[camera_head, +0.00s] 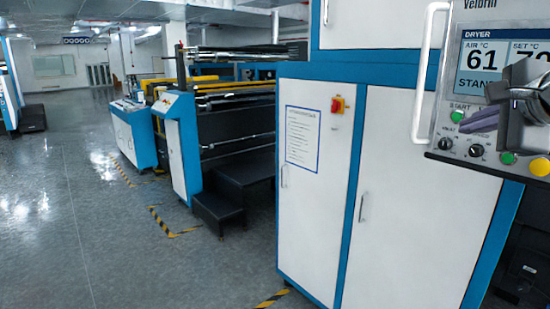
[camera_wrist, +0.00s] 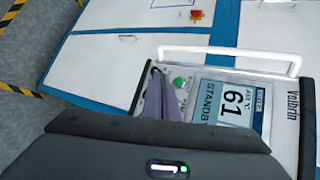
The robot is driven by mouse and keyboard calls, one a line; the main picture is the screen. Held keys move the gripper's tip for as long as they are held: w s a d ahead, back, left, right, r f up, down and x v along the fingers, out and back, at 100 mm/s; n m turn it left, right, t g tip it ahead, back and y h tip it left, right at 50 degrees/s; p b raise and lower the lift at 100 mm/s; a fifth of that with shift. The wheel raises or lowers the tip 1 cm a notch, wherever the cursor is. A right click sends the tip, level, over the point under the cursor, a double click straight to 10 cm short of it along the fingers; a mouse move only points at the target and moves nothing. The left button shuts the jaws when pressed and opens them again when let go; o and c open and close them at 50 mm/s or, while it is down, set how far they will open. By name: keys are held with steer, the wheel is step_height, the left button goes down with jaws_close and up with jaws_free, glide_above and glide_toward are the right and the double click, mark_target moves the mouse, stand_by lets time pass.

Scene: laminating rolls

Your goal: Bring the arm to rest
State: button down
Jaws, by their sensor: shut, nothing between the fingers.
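My gripper (camera_head: 468,126) is at the right edge of the head view, in front of the dryer control panel (camera_head: 445,120). Its purple-grey fingers are shut with nothing between them. In the wrist view the fingers (camera_wrist: 154,72) stick up past the dark wrist body, beside the green start button (camera_wrist: 179,83) and the display (camera_wrist: 230,103). I cannot tell whether the fingertips touch the panel. The display (camera_head: 492,55) reads DRYER, AIR 61 and STAND, its right part hidden by my arm.
White cabinet doors (camera_head: 330,200) with blue frames stand behind the panel, with a red and yellow switch (camera_head: 338,105). A white handle (camera_head: 425,75) stands out at the panel's left. A roller machine (camera_head: 235,130) with black steps (camera_head: 218,212) is farther left. The grey floor (camera_head: 60,220) at left is clear.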

steer(key=s+a+f+n+g+y, duration=0.25)
steer(key=a+f+n, duration=0.65)
steer(key=a+f, duration=0.6)
steer(key=s+a+f+n+g, duration=0.2)
steer(key=s+a+f+n, duration=0.2)
steer(key=f, duration=0.6)
steer(key=s+a+f+n+g, duration=0.3)
steer(key=s+a+f+n, duration=0.1)
steer(key=s+f+n, duration=0.4)
step_height(320, 180, down, 4)
steer(key=shift+s+r+h, duration=0.25)
steer(key=shift+s+h, duration=0.1)
steer(key=shift+s, duration=0.9)
steer(key=shift+d, duration=0.15)
